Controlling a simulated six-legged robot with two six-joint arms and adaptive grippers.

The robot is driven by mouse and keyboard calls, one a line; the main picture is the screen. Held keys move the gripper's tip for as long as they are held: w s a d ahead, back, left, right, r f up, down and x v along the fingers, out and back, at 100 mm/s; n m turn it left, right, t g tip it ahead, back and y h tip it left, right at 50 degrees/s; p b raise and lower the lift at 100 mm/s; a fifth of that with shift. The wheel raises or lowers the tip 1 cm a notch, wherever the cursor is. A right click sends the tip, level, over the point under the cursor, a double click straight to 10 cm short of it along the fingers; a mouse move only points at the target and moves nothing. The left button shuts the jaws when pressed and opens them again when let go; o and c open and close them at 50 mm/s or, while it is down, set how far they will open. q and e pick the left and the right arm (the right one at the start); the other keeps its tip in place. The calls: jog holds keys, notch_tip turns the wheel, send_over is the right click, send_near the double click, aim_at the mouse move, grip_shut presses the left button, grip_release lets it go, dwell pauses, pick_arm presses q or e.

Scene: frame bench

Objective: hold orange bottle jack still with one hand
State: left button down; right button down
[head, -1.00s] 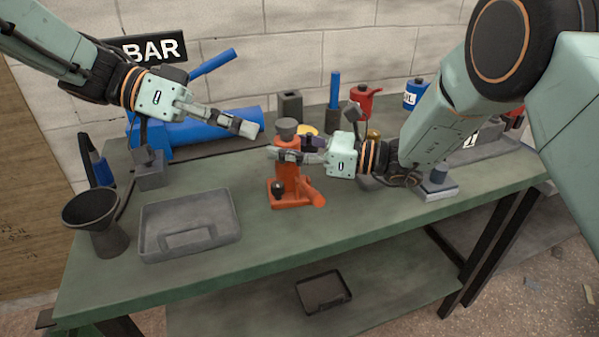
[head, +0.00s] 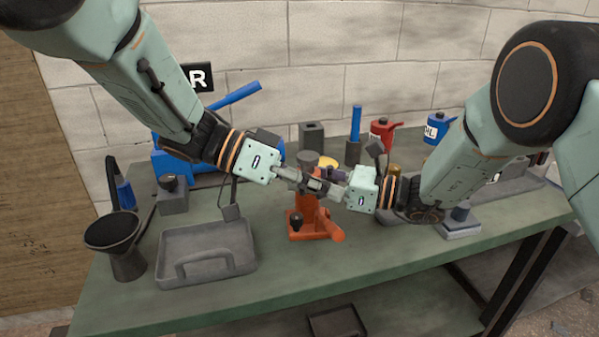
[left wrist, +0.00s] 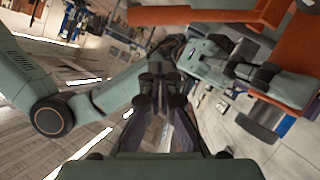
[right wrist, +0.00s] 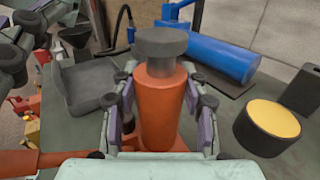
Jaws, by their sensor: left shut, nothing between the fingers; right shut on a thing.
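The orange bottle jack (head: 307,213) stands upright on the green bench in the head view, with a grey round top and an orange base. It fills the middle of the right wrist view (right wrist: 162,105). My right gripper (head: 322,188) is shut on its upper body, one finger on each side in the right wrist view. My left gripper (head: 311,182) is shut and empty, close to the jack's upper part and the right gripper's fingers. In the head view the fingers overlap, so I cannot tell if they touch. Orange parts also show at the top of the left wrist view.
A grey tray (head: 205,281) and a dark funnel (head: 118,262) stand on the bench (head: 300,277) at left. A blue cylinder lies behind; it shows in the right wrist view (right wrist: 215,55). A red can (head: 381,136) and a blue can (head: 437,128) stand at back right.

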pick_arm(q)
jog(key=shift+s+a+f, duration=0.2)
jog(key=shift+s+f, duration=0.2)
jog(key=shift+f, duration=0.3)
jog(key=shift+s+a+f, duration=0.15)
jog(key=shift+s+f, duration=0.25)
jog(key=shift+f, duration=0.3)
jog(key=shift+s+f, duration=0.1)
jog(key=shift+f, duration=0.05)
jog(key=shift+s+f, duration=0.2)
jog(key=shift+f, duration=0.1)
jog(key=shift+s+d+f, duration=0.1)
jog(key=shift+s+f, duration=0.35)
jog(key=shift+f, duration=0.3)
jog(key=shift+s+d+f, duration=0.1)
jog(key=shift+s+f, duration=0.35)
jog(key=shift+f, duration=0.35)
jog(key=shift+s+d+f, duration=0.1)
jog(key=shift+s+f, duration=0.35)
jog(key=shift+f, duration=0.4)
